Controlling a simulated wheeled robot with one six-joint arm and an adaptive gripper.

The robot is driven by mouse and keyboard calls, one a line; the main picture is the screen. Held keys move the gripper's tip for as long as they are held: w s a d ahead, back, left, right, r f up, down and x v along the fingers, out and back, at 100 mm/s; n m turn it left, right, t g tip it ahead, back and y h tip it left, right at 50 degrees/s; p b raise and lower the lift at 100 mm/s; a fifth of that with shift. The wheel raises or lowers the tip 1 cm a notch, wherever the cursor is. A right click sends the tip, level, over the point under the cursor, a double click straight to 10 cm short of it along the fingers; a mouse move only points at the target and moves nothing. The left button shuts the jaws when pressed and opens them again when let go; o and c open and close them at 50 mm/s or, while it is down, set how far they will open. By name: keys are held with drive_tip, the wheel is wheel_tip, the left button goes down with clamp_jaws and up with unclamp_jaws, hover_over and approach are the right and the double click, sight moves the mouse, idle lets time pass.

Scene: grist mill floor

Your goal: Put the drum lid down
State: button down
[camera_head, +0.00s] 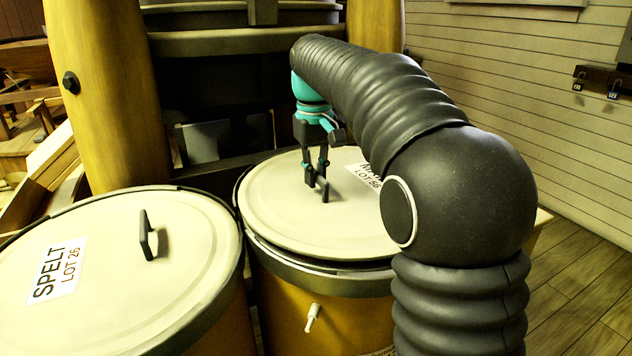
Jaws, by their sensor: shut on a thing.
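The drum lid (285,220) is a pale, round lid with a white label reading "LOT 58", partly hidden behind my arm. It is over the right-hand drum (345,310), which has an orange-brown body and a dark rim. A dark gap shows between the lid and the rim at the front and left; I cannot tell whether the lid touches the rim anywhere. My gripper (318,186) points down at the lid's middle and is shut on its dark upright handle (325,190). The lid's right side is hidden by my arm.
A second drum with a closed lid (185,270) labelled "SPELT LOT 26" stands close at left, its handle (147,235) upright. A thick yellow post (105,90) and dark machinery stand behind. A pale peg (312,317) juts from the right drum. Bare plank floor (580,300) lies right.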

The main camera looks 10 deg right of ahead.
drive_tip(key=shift+f, duration=0.65)
drive_tip(key=shift+f, duration=0.25)
drive_tip(key=c, duration=1.2)
unclamp_jaws()
wheel_tip(320, 180, up, 12)
drive_tip(key=p, duration=0.3)
drive_tip(key=shift+a+r, duration=0.15)
drive_tip(key=shift+r, duration=0.05)
drive_tip(key=shift+s, duration=0.15)
